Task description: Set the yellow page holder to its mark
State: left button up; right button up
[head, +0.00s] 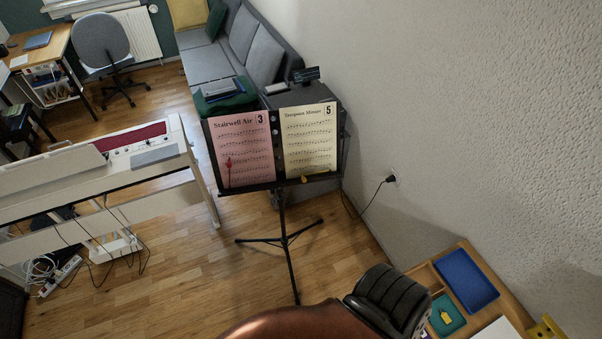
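A small yellow page holder (306,179) is at the lower edge of the cream sheet (310,140), titled Tempest Minuet with a 5, on the black music stand (283,230). It looks tilted, though it is small here. A red holder (228,164) stands upright over the lower left of the pink sheet (243,135), titled Stairwell Air with a 3. I cannot make out the yellow holder's mark. Neither of my grippers is in view.
The white piano (85,180) stands at left, with cables on the floor. A wall rises to the right. A wooden tray (468,248) at lower right has a blue compartment (466,280) and a teal compartment (437,327) holding a yellow piece (446,317). Floor around the stand is clear.

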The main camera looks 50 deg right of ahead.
aim_at(304, 179)
jog(key=z, duration=1.75)
jog(key=k, duration=0.5)
jog(key=u, duration=1.2)
jog(key=i, duration=0.8)
jog(key=z, duration=0.95)
